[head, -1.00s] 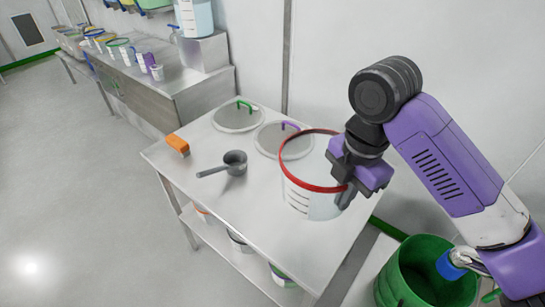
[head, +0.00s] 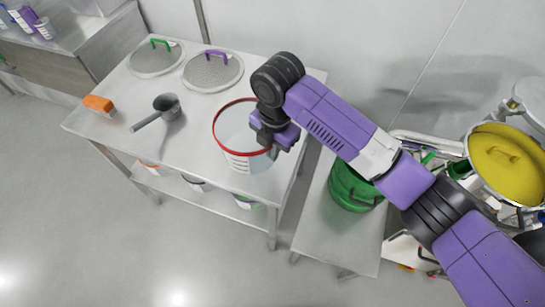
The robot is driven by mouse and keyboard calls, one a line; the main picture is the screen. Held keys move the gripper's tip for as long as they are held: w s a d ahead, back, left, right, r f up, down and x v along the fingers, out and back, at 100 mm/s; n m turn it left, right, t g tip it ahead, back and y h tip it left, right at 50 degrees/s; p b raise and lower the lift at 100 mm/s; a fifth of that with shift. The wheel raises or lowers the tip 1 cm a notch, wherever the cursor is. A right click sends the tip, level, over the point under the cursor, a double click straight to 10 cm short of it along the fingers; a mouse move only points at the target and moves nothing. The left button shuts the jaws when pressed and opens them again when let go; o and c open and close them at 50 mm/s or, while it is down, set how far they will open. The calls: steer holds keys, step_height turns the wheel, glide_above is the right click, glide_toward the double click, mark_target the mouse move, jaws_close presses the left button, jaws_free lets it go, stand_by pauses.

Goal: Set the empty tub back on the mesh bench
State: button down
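The tub (head: 236,128) is pale and see-through, with a red rim and printed marks on its side. It is upright over the front right part of the metal bench (head: 205,150). Its visible inside looks empty. My gripper (head: 264,136) is at the right side of the tub's rim and looks shut on the rim and wall. The arm partly hides the fingers and that side of the rim. I cannot tell whether the tub's base touches the bench top.
Two round mesh discs, one with a green handle (head: 157,57) and one with a purple handle (head: 213,70), lie at the bench's back. A grey scoop (head: 165,104) and an orange block (head: 98,104) lie left. A green bin (head: 352,188) and yellow-lidded vessel (head: 508,155) stand right.

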mark_target(272, 163)
steer(key=shift+f+p, duration=0.35)
steer(key=shift+f, duration=2.05)
steer(key=shift+f, duration=0.2)
steer(key=c, duration=1.7)
jaws_free()
steer(key=r, duration=0.4)
steer(key=r+b, duration=0.1)
steer(key=r, duration=0.3)
steer(key=r+b, duration=0.1)
steer(key=r, duration=0.3)
steer(key=shift+s+d+r, duration=0.15)
steer(key=shift+d+r, duration=0.05)
steer(key=shift+d, duration=0.05)
